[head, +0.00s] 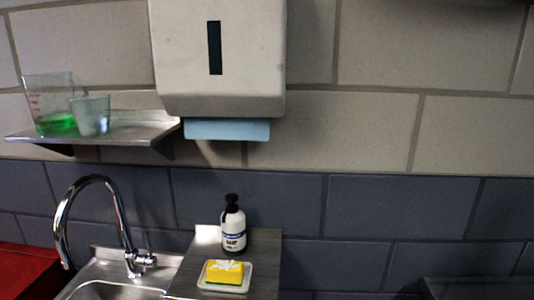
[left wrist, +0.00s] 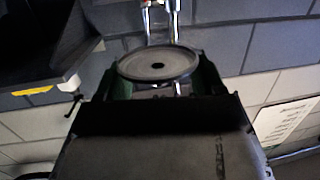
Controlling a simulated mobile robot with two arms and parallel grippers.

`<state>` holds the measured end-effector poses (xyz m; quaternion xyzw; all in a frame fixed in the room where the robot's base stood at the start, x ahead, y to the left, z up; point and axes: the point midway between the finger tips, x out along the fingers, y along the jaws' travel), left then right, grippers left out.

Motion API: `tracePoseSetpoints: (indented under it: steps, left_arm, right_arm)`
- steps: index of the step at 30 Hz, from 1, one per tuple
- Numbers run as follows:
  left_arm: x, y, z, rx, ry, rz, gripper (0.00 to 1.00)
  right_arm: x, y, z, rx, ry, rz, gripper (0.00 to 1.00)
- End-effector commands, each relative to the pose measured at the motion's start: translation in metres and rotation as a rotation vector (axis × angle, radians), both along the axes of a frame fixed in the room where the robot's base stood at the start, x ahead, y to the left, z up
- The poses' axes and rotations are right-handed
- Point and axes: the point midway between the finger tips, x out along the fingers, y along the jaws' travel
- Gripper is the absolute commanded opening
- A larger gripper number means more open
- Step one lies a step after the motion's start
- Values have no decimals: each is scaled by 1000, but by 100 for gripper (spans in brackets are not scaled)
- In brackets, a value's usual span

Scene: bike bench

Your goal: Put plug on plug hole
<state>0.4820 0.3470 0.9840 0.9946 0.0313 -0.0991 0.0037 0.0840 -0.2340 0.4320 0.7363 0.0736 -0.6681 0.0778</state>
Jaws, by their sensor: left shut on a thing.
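In the left wrist view my left gripper (left wrist: 157,78) is shut on a round grey disc with a dark spot at its centre, which looks like the plug (left wrist: 140,64). The disc sits between the dark green fingers, and its underside is hidden. In the head view the steel sink (head: 112,289) shows only partly at the bottom left, under the chrome tap (head: 122,222). The plug hole is not visible in either view. Neither gripper shows in the head view, and my right gripper is in no view.
A wall shelf (head: 140,130) with two cups and a towel dispenser (head: 222,60) are above. A red surface (head: 25,280) lies left.

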Motion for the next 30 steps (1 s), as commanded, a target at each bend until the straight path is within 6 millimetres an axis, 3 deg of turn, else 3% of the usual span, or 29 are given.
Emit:
tracePoseSetpoints:
  steps: [1,3,12,21,30]
  left_arm:
    - [-15,-23,-3,-14,1,-8,46]
    - [-33,-49,-6,-15,2,-17,46]
    - [-77,-116,-14,-6,3,-44,46]
    - [-103,-156,-19,-5,1,-60,46]
    - [-102,-158,-19,7,4,-73,46]
  right_arm:
    - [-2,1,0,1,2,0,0]
    - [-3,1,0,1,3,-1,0]
    - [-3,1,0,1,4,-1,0]
    - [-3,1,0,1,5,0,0]
    - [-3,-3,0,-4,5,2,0]
